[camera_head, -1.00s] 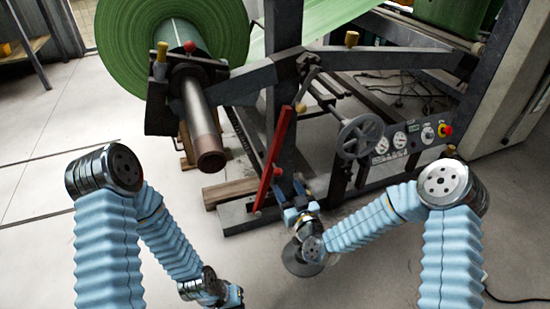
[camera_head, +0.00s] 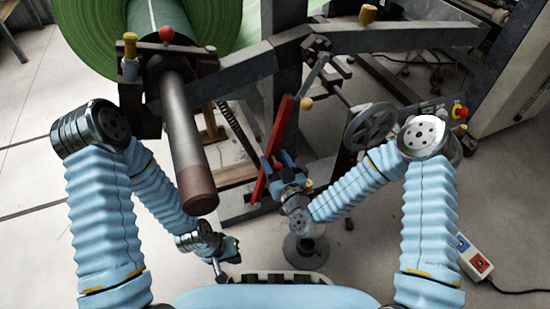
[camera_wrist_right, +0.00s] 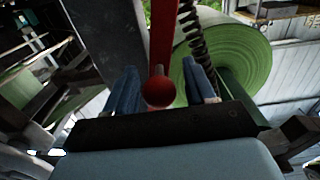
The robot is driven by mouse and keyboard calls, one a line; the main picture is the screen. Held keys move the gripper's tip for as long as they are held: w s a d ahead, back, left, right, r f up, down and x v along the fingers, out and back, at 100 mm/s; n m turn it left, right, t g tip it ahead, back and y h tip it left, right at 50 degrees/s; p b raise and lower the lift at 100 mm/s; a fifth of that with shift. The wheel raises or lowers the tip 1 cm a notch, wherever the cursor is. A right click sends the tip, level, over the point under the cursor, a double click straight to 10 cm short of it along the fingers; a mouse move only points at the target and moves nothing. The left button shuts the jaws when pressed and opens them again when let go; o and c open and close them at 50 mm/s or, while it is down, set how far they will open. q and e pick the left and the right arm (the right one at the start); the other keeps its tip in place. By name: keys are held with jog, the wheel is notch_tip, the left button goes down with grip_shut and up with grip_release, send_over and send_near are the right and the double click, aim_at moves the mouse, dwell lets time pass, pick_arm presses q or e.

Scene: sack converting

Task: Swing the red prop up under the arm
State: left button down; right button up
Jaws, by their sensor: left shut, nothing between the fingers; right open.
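The red prop (camera_head: 278,137) is a long bar that hangs tilted below the grey arm (camera_head: 250,62), its upper end to the right. My right gripper (camera_head: 275,164) is open at the prop's lower part. In the right wrist view the prop (camera_wrist_right: 164,35) runs up from between the open blue fingers (camera_wrist_right: 160,80), with a red ball knob (camera_wrist_right: 159,93) in front. I cannot tell whether the fingers touch it. My left gripper (camera_head: 228,250) is shut and empty, low at the left, apart from the prop.
A green roll (camera_head: 90,30) sits on a shaft (camera_head: 183,125) that juts towards me, between my left arm and the prop. A handwheel (camera_head: 370,127) stands right of the prop. A coil spring (camera_wrist_right: 190,30) hangs close by. A socket box (camera_head: 475,262) lies on the floor.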

grip_shut()
jog(key=s+a+n+b, duration=0.2)
jog(key=s+a+n, duration=0.1)
jog(key=a, duration=0.4)
jog(key=shift+r+n, duration=0.35)
jog(key=shift+n, duration=0.05)
grip_release()
